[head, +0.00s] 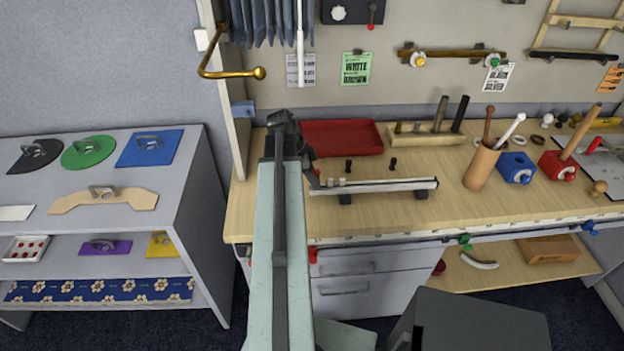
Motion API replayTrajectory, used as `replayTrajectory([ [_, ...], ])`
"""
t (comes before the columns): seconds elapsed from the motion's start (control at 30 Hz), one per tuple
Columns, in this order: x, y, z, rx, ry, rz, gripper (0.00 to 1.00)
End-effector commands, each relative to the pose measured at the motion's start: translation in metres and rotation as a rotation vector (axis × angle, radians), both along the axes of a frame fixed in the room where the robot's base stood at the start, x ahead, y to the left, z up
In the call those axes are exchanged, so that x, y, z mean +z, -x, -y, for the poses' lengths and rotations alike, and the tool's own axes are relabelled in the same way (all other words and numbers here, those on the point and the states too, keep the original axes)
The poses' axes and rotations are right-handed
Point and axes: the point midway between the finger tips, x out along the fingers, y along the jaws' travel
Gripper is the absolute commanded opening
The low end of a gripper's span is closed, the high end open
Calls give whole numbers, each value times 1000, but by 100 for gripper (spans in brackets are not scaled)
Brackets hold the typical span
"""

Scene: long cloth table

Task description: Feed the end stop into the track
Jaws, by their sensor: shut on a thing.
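The track (390,186) is a pale straight rail with a dark slot line. It lies left to right on black supports near the front of the wooden table. My gripper (313,180) is at the track's left end, largely hidden behind my own arm. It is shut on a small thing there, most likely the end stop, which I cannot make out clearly. Small grey pieces (336,182) sit at the left end of the track, close to the gripper. I cannot tell whether the held piece is inside the track or only beside it.
Two small black knobs (348,165) (393,164) stand behind the track. A red tray (342,138) and a wooden block with upright rods (430,134) are farther back. A tool cup (481,167) stands to the right. The table in front of the track is narrow but clear.

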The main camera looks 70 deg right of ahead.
Motion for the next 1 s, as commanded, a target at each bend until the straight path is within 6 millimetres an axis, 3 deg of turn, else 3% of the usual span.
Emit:
replayTrajectory([
  [0.23, 0, 6, 2, 0, 0, 0, 0],
  [0.27, 0, 6, 2, 1, 1, 0, 28],
  [0.33, 0, 5, 2, 1, 0, 0, 48],
  [0.73, 4, 4, 2, 0, 0, 0, 48],
  [1.0, 45, -8, -3, 1, 0, 0, 48],
])
